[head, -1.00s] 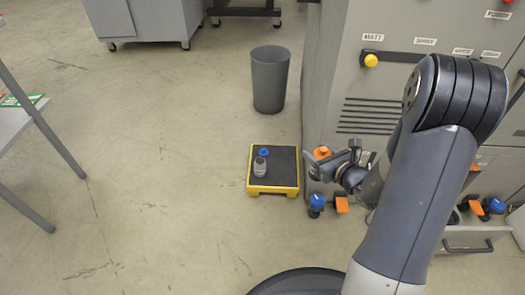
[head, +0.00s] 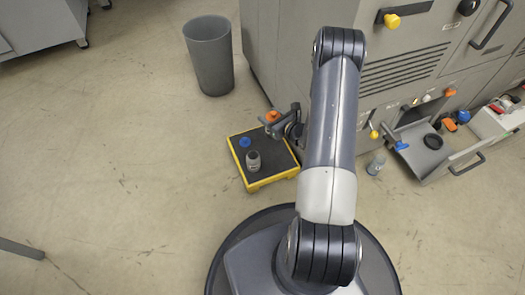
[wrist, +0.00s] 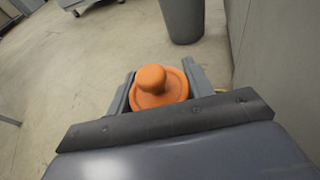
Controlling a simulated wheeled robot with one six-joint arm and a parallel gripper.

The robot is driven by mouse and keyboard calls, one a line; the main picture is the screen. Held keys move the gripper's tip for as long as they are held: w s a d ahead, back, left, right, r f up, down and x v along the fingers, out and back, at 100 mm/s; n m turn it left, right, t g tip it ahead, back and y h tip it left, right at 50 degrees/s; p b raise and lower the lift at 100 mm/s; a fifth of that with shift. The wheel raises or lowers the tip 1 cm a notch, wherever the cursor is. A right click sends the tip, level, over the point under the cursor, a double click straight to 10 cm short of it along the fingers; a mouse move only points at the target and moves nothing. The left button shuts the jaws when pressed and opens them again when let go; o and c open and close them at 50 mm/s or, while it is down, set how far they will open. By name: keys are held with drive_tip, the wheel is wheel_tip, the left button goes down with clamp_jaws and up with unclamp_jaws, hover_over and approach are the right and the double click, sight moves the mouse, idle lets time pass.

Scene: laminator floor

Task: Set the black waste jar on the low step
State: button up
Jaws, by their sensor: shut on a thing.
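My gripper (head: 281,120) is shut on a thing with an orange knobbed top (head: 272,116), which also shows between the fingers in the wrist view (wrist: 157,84). Its body below the orange top is mostly hidden, so I cannot tell whether it is the black waste jar. The low step (head: 272,181) has a dark top and yellow edges. My gripper is at the step's far right corner in the head view; its height above the step is unclear. A small jar with a dark top (head: 253,160) and a blue item (head: 245,142) are on the step.
A grey bin (head: 209,58) stands behind the step. The grey machine (head: 290,60) rises close to the right of my gripper. An open drawer (head: 440,160) holds a black round item (head: 433,141). A clear blue-topped bottle (head: 376,164) stands near it. Floor to the left is clear.

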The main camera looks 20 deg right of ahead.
drive_tip(key=shift+m+h, duration=0.4)
drive_tip(key=shift+h, duration=0.1)
drive_tip(key=d+f+b, duration=0.1)
drive_tip(key=f, duration=0.5)
drive_tip(key=d+f+b, duration=0.1)
drive_tip(key=f+b, duration=0.1)
drive_tip(key=f, duration=0.3)
drive_tip(key=s+d+f+b, duration=0.1)
drive_tip(key=f+b, duration=0.1)
drive_tip(key=f, duration=0.4)
drive_tip(key=shift+d+f, duration=0.2)
drive_tip(key=shift+f, duration=0.15)
drive_tip(key=shift+r, duration=0.1)
drive_tip(key=o, duration=0.7)
drive_tip(key=shift+f, duration=0.2)
drive_tip(key=o, duration=0.5)
